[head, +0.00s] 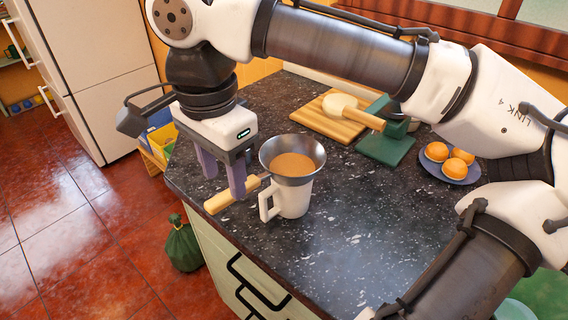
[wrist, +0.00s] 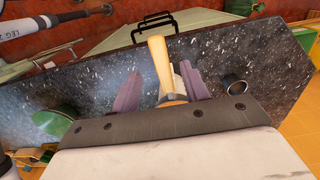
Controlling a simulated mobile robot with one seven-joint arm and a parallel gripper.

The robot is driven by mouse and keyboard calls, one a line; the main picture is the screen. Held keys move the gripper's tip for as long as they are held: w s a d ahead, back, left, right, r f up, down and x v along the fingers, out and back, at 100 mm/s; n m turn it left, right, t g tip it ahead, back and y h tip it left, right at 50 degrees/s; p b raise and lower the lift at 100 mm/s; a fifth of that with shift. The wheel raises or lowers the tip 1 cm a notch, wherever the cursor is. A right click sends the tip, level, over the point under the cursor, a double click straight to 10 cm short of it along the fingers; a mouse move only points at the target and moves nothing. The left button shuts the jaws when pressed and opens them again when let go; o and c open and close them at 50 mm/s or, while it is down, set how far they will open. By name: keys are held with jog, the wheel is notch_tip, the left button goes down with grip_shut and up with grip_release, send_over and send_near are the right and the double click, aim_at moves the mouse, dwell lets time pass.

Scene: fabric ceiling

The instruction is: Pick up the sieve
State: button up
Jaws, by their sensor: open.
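The sieve (head: 318,153) has a metal conical rim and a brownish inside, and sits on top of a white mug (head: 293,200) on the counter. Its light wooden handle (head: 229,197) points left toward the counter edge. In the wrist view the handle (wrist: 155,60) lies between the finger lines, and the bowl is mostly hidden by my gripper body. My gripper (head: 222,180) points down at the handle, open, with its two purple fingers apart. The fingers also show in the wrist view (wrist: 160,88), one on each side of the handle. I cannot tell whether either finger touches it.
The dark speckled counter (head: 330,245) is clear in front of the mug. Behind stand a wooden board (head: 312,120) with a pale round item and a green stand (head: 385,148). A blue plate (head: 473,177) of orange fruits is at right. A green bag (head: 183,245) is on the floor.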

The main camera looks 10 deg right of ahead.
aim_at(228, 193)
jog(key=shift+w+d+f+p, duration=0.1)
jog(key=shift+f+p, duration=0.15)
jog(key=shift+f, duration=1.55)
jog(key=shift+w+f+p, duration=0.1)
jog(key=shift+f+p, duration=0.15)
jog(key=shift+f, duration=1.5)
grip_shut()
